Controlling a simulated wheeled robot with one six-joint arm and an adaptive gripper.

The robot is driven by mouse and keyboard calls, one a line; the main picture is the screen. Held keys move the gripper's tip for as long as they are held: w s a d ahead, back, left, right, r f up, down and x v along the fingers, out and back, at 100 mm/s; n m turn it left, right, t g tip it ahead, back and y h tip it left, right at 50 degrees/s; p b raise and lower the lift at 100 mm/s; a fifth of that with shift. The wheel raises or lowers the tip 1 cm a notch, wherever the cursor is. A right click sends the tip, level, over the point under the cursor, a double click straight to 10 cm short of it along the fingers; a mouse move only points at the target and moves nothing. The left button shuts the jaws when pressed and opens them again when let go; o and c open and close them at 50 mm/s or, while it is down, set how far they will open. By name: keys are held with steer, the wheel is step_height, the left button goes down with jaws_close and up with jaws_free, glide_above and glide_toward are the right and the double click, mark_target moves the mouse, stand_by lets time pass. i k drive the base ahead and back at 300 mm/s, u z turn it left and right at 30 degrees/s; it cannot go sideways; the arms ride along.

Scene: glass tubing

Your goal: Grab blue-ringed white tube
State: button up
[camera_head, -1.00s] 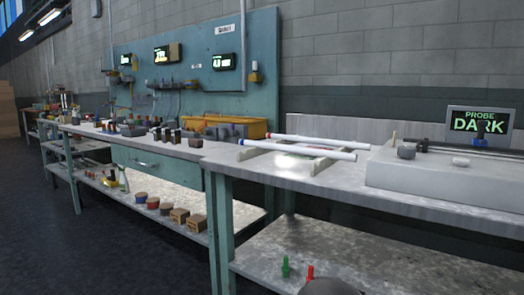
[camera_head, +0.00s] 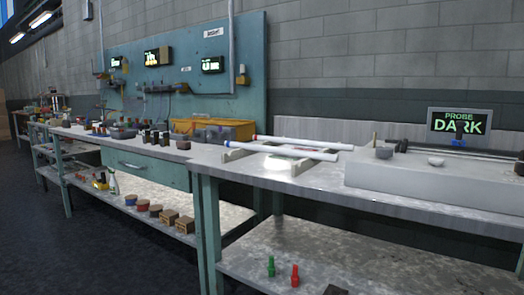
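A white tube (camera_head: 285,150) with a blue ring at its left end lies across a low pale rack on the bench, nearer to me. A second white tube (camera_head: 310,143) with a red left end lies behind it, roughly parallel. The two tubes look apart from each other. The rack (camera_head: 238,154) holds both tubes above the benchtop. My gripper is not in view.
A grey block-like apparatus (camera_head: 400,176) stands right of the tubes, with a display (camera_head: 459,123) reading "PROBE DARK" behind it. A yellow bin (camera_head: 213,130) stands left. Green (camera_head: 271,267) and red (camera_head: 295,275) pieces stand on the lower shelf. Dark floor (camera_head: 100,255) is open at left.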

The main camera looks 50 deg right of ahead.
mark_target(317, 156)
steer(key=i, duration=3.85)
steer(key=z, duration=5)
